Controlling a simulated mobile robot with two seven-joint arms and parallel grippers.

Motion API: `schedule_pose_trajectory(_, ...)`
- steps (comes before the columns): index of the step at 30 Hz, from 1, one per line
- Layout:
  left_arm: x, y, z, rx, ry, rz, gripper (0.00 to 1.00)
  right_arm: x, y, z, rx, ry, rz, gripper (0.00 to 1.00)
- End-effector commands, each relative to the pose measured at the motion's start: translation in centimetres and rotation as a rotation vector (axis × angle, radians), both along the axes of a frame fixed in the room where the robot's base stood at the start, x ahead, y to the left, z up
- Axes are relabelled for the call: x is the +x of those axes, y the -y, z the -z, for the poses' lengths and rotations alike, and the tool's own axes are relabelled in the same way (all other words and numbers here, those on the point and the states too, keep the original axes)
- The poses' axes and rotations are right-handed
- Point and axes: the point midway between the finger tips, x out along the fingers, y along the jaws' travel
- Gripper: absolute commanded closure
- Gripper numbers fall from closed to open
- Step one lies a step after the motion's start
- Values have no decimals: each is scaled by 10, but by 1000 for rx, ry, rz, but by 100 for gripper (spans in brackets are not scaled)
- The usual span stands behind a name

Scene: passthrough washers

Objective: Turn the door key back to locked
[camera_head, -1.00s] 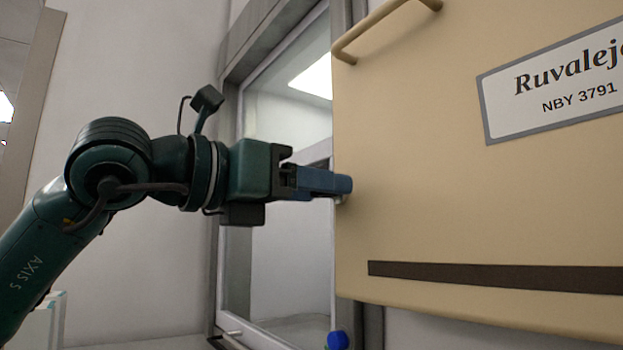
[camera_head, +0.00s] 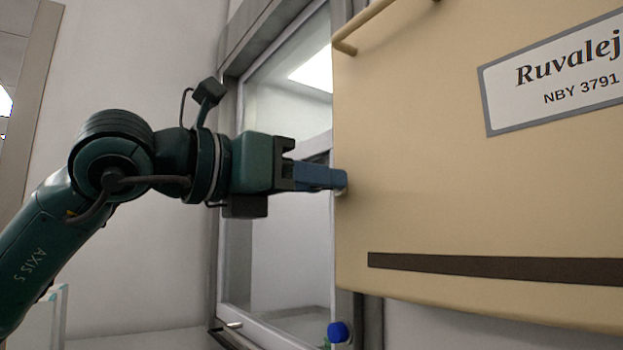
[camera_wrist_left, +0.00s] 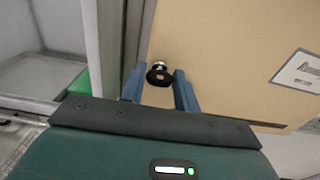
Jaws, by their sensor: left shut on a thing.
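The tan door (camera_head: 450,210) fills the right of the head view, and its face also shows in the wrist view (camera_wrist_left: 220,45). The door key shows in the left wrist view as a small dark head (camera_wrist_left: 159,77) in front of a shiny round lock (camera_wrist_left: 159,64) near the door's edge. My left gripper (camera_head: 342,182) is shut on the key, its blue fingers on either side of the head in the wrist view (camera_wrist_left: 158,84). In the head view the fingers hide the key. The key's exact angle is hard to tell. My right gripper is not in view.
A bar handle (camera_head: 385,15) sticks out from the door above my fingers. A grey-framed window (camera_head: 290,230) stands behind and left of it. A blue cap (camera_head: 338,332) shows below the door. A label (camera_head: 560,72) and a dark strip (camera_head: 490,268) mark the door.

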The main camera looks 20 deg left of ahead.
Motion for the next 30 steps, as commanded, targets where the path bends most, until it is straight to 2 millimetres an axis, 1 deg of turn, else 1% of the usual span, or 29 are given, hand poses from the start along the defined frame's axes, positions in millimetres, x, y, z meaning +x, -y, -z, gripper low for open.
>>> schedule_pose_trajectory(5, 0, 0, 0, 29, 24, 1, 92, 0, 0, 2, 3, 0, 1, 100)
schedule_pose_trajectory(11, 0, 1, 1, 118, 93, 1, 92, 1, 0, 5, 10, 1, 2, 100)
schedule_pose_trajectory(30, -2, 2, 0, 583, 459, 0, 92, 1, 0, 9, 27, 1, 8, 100)
